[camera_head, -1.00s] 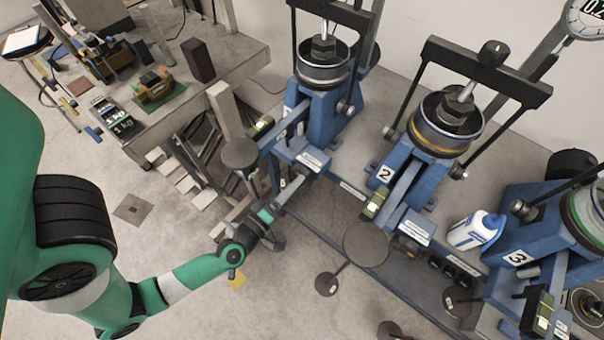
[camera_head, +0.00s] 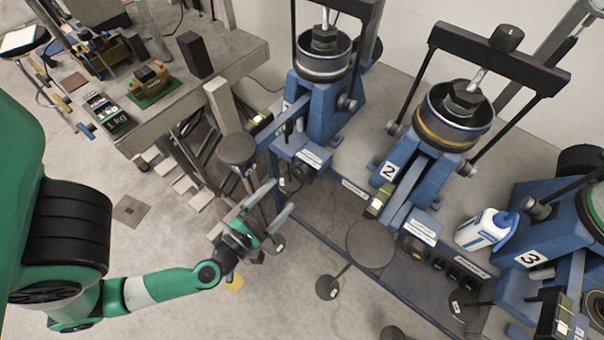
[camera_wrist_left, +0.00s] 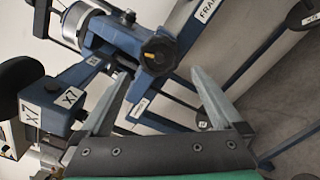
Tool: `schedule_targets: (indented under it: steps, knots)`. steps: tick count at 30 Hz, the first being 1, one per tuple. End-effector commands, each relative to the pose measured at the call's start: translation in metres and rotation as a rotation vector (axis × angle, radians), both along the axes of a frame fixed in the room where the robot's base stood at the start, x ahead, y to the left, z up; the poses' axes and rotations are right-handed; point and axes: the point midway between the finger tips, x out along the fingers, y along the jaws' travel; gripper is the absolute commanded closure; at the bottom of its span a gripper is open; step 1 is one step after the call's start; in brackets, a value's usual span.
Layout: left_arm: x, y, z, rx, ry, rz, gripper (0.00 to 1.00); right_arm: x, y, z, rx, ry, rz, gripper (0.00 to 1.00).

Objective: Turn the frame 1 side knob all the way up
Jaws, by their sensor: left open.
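Frame 1 (camera_head: 326,108) is the blue lever frame left of frame 2, with a round loading drum on top. In the head view that area is small and dark under the front label (camera_head: 310,158). My left gripper (camera_head: 281,197) is open and empty, in front of and below frame 1's front end. In the left wrist view its fingers (camera_wrist_left: 160,78) point towards the knob, apart from it. My right gripper is out of view.
Frame 2 (camera_head: 418,172) and frame 3 (camera_head: 540,228) stand to the right on the same bench. A round dark weight hanger (camera_head: 237,148) is close left of my left gripper; another (camera_head: 370,244) is to the right.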

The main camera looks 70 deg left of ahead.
Motion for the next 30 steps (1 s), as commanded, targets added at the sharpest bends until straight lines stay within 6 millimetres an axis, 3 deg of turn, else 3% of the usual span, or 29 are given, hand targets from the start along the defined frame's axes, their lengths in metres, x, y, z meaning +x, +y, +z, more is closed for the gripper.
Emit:
schedule_targets:
  steps: [8,22,23,30]
  knots:
    - [0.021,0.015,0.001,0.005,-0.002,0.009,0.0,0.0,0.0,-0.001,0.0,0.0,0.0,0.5]
    - [0.082,0.052,0.003,0.006,0.0,0.002,0.0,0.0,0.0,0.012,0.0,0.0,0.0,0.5]
    - [0.083,0.053,0.002,0.006,0.001,0.002,0.02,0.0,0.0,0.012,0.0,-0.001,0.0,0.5]
    - [0.081,0.052,0.0,0.006,0.003,0.001,0.45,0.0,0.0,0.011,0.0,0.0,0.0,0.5]
